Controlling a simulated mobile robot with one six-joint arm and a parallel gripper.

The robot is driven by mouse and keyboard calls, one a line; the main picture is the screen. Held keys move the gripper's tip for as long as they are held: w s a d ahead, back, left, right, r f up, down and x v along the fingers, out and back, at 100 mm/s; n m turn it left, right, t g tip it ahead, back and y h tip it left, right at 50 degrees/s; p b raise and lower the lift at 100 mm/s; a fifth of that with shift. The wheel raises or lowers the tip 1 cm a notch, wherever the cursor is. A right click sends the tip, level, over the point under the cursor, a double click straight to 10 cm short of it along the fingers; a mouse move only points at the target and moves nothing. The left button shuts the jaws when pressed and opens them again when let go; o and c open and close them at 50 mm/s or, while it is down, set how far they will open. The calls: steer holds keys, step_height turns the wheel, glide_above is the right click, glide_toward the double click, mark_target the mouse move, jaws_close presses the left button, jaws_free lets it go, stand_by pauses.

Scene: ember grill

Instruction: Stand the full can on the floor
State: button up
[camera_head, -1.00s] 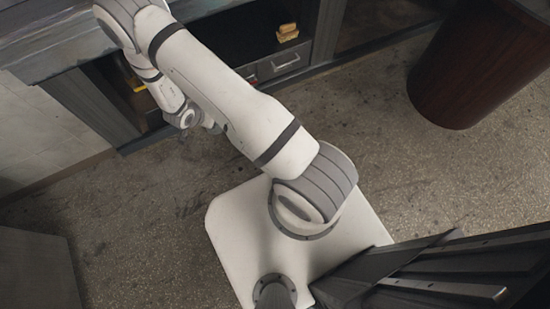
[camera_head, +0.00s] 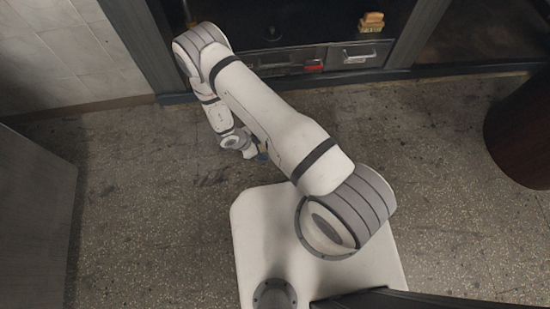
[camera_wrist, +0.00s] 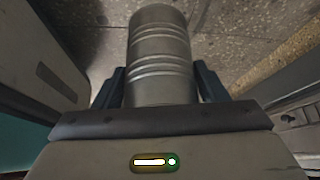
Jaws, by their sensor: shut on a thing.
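A grey ribbed metal can (camera_wrist: 160,50) fills the upper middle of the wrist view. My gripper (camera_wrist: 160,84) is shut on it, with a dark finger on each side. In the head view my gripper (camera_head: 252,150) hangs over the speckled floor (camera_head: 150,210), in front of the cabinet. The can is not clearly visible there, hidden by the wrist. The floor also shows beyond the can in the wrist view (camera_wrist: 230,30). I cannot tell how far the can is above it.
A dark cabinet with drawers (camera_head: 355,53) runs along the back, with a yellow-brown item (camera_head: 371,21) on its shelf. A dark reddish round bin (camera_head: 525,135) stands at right. A grey panel (camera_head: 35,210) stands at left. The floor between is clear.

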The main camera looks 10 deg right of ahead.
step_height(320, 180, down, 10)
steer(key=b, duration=0.3)
steer(key=shift+r+b, duration=0.25)
steer(key=shift+b, duration=0.05)
steer(key=shift+f, duration=0.15)
steer(key=o, duration=1.3)
